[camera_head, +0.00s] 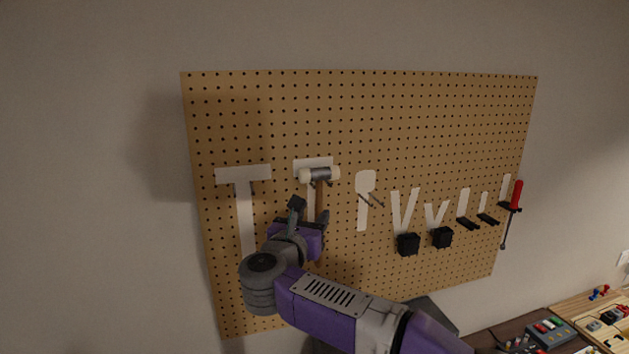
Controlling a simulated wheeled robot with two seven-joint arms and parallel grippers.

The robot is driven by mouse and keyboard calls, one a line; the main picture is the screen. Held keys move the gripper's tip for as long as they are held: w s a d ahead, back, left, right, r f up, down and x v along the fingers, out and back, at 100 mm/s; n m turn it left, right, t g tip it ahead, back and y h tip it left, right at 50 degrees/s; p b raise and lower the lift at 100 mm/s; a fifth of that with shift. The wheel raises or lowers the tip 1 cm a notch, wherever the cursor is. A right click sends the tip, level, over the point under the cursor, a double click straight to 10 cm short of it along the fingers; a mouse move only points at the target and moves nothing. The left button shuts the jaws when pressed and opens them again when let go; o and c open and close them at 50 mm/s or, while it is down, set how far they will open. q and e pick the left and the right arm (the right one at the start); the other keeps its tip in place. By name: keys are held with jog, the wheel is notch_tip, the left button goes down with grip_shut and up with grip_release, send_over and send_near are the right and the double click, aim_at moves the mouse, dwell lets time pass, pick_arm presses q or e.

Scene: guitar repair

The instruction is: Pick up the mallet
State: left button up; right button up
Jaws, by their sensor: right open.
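The mallet (319,175) hangs on the pegboard, over a white tool outline. Its head has pale ends and a dark middle, and its brown handle (319,199) points down. My left gripper is not in view.
The pegboard (430,120) has several white tool outlines and black holders. A red-handled screwdriver (516,195) hangs at its right edge. A workbench (483,341) with small items and a box (551,333) is at lower right.

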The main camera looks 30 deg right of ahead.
aim_at(318, 206)
jog(key=shift+w+d+r, duration=0.1)
jog(key=shift+w+d, duration=0.2)
jog(key=shift+d, duration=0.2)
jog(key=p+x, duration=0.3)
jog(key=x, duration=0.1)
jog(key=shift+w, duration=0.3)
jog(key=shift+w+d, duration=0.35)
jog(key=shift+d, duration=0.15)
grip_shut()
